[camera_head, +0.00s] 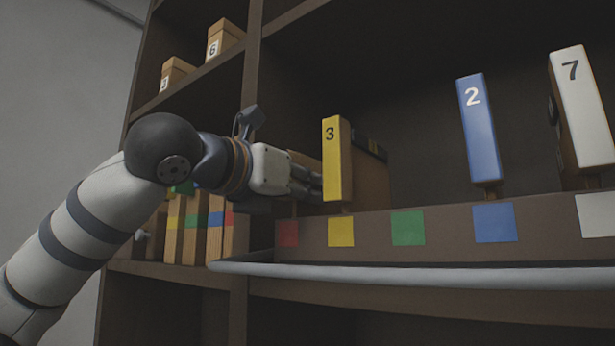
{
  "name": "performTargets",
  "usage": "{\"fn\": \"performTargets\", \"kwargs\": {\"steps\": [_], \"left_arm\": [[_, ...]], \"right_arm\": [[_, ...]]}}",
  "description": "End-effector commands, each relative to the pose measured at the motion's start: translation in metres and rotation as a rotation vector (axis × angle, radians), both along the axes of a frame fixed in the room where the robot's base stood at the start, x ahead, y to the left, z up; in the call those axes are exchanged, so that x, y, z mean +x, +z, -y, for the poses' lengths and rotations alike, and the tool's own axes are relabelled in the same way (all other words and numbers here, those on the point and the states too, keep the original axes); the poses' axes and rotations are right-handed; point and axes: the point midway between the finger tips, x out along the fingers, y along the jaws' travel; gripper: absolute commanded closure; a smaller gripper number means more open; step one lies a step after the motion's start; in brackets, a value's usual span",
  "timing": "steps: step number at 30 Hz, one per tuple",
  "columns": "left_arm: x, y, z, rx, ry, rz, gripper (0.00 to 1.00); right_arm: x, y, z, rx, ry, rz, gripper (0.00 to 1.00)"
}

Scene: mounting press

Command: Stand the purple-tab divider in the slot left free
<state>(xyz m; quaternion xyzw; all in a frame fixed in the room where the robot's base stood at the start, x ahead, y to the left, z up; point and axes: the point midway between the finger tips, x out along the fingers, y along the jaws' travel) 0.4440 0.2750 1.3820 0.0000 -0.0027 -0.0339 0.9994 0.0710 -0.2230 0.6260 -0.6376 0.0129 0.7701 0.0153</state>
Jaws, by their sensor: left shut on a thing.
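My left gripper (308,183) reaches in from the left, just left of the yellow number 3 divider (337,165). It is shut on a brown-sided piece (304,158), mostly hidden by the gripper and the yellow divider; no purple tab shows. The blue number 2 divider (475,130) and the white number 7 divider (580,105) stand upright in the rack (370,235). The rack front bears red (288,233), yellow (341,232), green (408,227), blue (493,222) and white (598,214) squares. Nothing stands above the green square. My right gripper is not in view.
A grey rail (400,275) runs along the front of the rack. Several colour-banded brown boxes (190,236) stand lower left behind my arm. Boxes numbered 6 (226,37) and another number (176,72) sit on the upper left shelf. A shelf upright (250,75) rises behind my gripper.

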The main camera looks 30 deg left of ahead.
Motion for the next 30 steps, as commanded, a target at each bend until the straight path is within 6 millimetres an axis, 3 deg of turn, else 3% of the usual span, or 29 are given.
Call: {"fn": "performTargets", "kwargs": {"steps": [7, 9, 11, 20, 23, 30], "left_arm": [[-0.001, 0.000, 0.000, 0.000, 0.000, 0.003, 1.00], [-0.001, 0.000, 0.000, 0.000, 0.000, 0.003, 0.80], [-0.001, 0.000, 0.000, 0.000, 0.000, 0.003, 0.69], [-0.003, -0.001, 0.000, 0.000, 0.000, 0.002, 0.69], [-0.017, 0.001, -0.002, -0.001, 0.002, 0.006, 0.69], [-0.082, 0.001, -0.006, -0.001, 0.002, 0.009, 0.69]], "right_arm": [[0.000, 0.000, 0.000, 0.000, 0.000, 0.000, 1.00], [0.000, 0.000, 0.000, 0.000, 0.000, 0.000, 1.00], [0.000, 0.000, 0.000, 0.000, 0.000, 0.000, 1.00], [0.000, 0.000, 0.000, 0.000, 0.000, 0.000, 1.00], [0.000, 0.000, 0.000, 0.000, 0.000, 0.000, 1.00], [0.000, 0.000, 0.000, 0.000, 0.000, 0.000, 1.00]]}}
